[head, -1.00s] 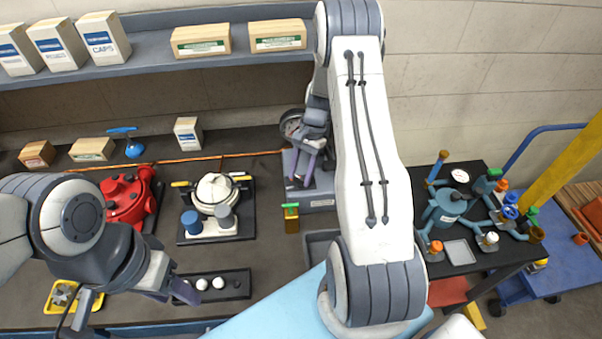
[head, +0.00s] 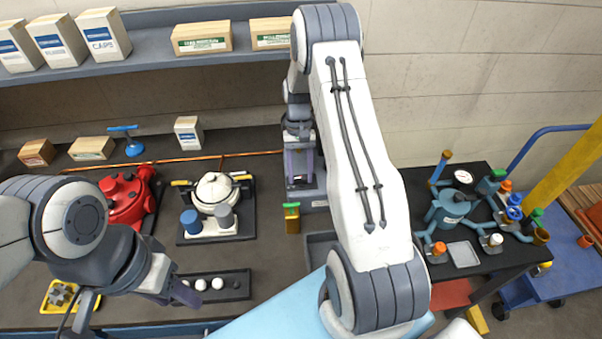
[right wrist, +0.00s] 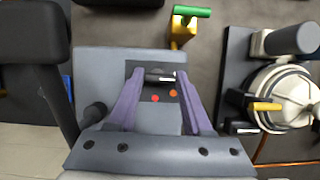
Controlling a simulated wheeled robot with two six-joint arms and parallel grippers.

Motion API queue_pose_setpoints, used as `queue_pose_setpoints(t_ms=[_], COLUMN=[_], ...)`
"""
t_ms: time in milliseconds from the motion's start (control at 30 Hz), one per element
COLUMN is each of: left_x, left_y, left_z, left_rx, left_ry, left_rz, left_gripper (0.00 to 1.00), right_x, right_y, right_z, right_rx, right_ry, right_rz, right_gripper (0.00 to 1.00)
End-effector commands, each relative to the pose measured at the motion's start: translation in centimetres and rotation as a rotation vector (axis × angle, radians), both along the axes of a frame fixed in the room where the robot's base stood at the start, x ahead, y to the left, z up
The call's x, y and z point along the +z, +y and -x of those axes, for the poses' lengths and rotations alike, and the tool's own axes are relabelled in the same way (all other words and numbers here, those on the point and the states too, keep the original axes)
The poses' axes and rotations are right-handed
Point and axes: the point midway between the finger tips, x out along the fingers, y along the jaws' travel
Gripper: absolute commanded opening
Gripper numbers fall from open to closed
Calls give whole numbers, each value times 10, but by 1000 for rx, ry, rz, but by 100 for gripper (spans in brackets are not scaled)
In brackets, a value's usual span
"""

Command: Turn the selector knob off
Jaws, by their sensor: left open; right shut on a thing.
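The selector knob (right wrist: 161,76) shows in the right wrist view as a small pale bar on the dark panel of a grey box (right wrist: 100,62). Red and orange dots show on that panel beside it. My right gripper (right wrist: 161,73) has its two purple fingers shut on the knob, one on each side. The knob's exact setting cannot be read. My left gripper (head: 186,298) is open above the bench, near a black tray.
A yellow block with a green top (head: 291,217) stands close to the grey box. The black tray (head: 240,295) holds round knobs.

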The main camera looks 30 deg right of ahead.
Motion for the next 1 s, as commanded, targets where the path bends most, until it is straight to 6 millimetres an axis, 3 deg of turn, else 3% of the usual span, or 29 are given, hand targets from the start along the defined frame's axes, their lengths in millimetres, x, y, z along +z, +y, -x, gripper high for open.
queue_pose_setpoints(t_ms=[600,633,700,1000], left_x=[0,0,0,-1], left_y=[0,0,0,0], left_z=[0,0,0,0], left_rx=[0,0,0,0], left_ry=[0,0,0,0], left_rz=[0,0,0,0], left_gripper=[50,50,50,50], right_x=[2,2,2,1], right_y=[-1,-1,-1,0], right_z=[-2,-2,-2,-1], right_rx=[48,48,48,45], right_ry=[-8,-8,-7,-4], right_rz=[4,4,3,1], right_gripper=[0,58,80,80])
